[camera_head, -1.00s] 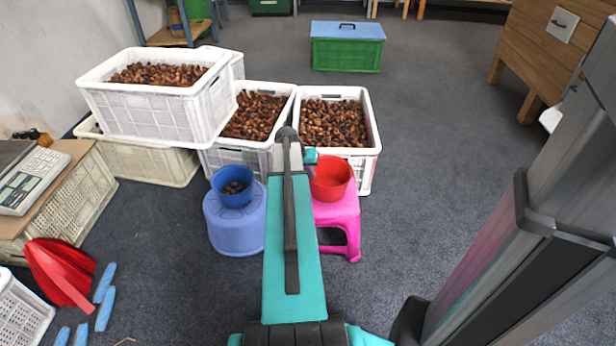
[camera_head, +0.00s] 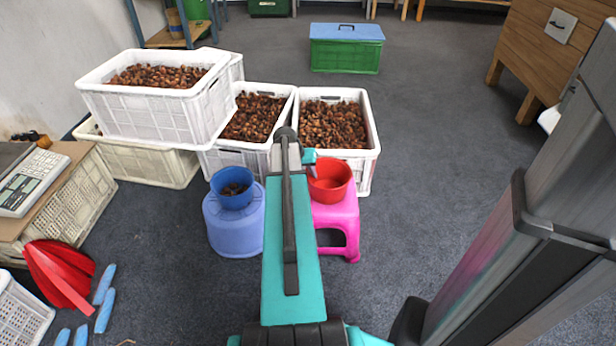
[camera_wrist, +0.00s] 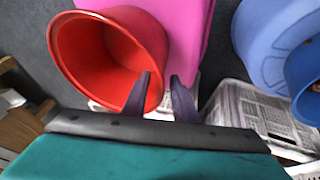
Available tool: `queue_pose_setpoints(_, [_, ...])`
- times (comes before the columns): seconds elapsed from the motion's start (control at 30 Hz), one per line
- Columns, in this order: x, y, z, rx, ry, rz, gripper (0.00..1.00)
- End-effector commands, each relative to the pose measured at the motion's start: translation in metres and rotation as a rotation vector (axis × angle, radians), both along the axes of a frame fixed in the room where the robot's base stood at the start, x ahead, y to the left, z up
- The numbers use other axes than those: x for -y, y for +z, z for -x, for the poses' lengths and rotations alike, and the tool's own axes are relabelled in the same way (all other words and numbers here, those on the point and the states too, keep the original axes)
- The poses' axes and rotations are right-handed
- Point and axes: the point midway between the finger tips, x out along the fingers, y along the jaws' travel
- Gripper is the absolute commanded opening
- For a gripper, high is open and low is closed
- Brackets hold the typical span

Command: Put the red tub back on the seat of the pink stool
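The red tub (camera_head: 334,184) is at the seat of the pink stool (camera_head: 342,212), upright or nearly so, and looks empty. In the wrist view the tub (camera_wrist: 92,65) overlaps the left part of the pink seat (camera_wrist: 186,30); I cannot see its base contact. My gripper (camera_wrist: 161,75) is at the tub's rim, one dark finger over the tub's inside and the other outside over the stool. A gap shows between the fingertips, wider than the thin tub wall, so the gripper looks open. In the head view my arm hides most of the gripper.
A blue stool (camera_head: 235,232) with a blue tub (camera_head: 232,198) holding some chestnuts stands just left. White crates of chestnuts (camera_head: 362,165) stand close behind. Grey floor is clear to the right of the pink stool.

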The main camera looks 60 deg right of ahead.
Motion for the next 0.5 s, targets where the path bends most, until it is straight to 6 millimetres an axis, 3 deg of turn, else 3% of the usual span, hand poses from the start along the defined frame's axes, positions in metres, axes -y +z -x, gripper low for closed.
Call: queue_pose_setpoints(0.5, [-0.033, 0.072, -0.009, 0.000, 0.000, 0.001, 0.26])
